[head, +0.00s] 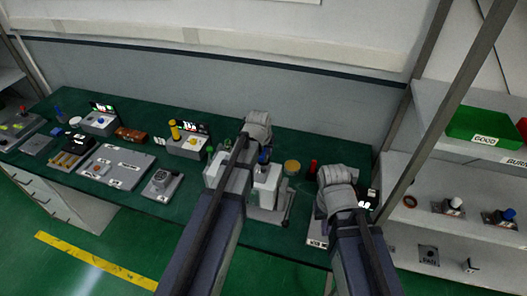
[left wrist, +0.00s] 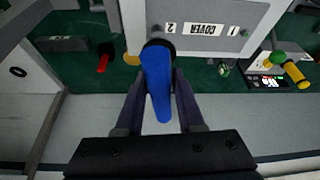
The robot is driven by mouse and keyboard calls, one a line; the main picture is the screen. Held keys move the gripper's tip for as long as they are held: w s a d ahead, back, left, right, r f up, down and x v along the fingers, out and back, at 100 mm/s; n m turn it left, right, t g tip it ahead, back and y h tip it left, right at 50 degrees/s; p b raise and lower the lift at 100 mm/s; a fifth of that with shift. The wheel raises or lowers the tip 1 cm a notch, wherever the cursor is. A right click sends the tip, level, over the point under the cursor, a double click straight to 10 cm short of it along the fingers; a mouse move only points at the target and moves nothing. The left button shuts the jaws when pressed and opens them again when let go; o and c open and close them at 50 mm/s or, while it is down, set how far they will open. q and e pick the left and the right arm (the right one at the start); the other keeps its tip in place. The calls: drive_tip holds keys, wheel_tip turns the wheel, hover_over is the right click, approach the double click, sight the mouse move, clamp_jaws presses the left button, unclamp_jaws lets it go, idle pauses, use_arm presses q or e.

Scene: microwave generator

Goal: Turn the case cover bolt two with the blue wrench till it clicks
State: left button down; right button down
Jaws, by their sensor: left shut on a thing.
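In the left wrist view my left gripper (left wrist: 158,78) is shut on the blue wrench (left wrist: 158,95), its blue handle between the two fingers. The wrench's dark head rests at the edge of the grey case cover (left wrist: 235,18), beside the printed 2. The bolt under the head is hidden. The cover's label reads upside down there, with COVER and 1 farther right. In the head view my left arm hides most of the case; a bit of blue (head: 264,156) shows beside it. My right arm's wrist (head: 338,190) stands to the right; its fingers cannot be made out.
The green bench holds a grey panel (head: 115,166), a small boxed unit (head: 162,184) and a station with a yellow post (head: 175,130) to the left. A red cylinder (head: 312,168) stands between my wrists. Shelves with a green bin (head: 484,127) are at the right.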

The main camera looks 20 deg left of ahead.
use_arm(q)
drive_tip(key=shift+f+b, duration=0.45)
drive_tip(key=shift+f, duration=0.05)
drive_tip(key=m+h, duration=0.1)
drive_tip(key=m, duration=0.2)
drive_tip(key=shift+a+r+m, duration=0.1)
drive_tip(key=shift+m, duration=0.3)
drive_tip(key=shift+m+h, duration=0.4)
drive_tip(key=m+g+h, duration=0.1)
drive_tip(key=m, duration=0.3)
drive_tip(key=shift+w, duration=0.15)
drive_tip(key=shift+m+h, duration=0.3)
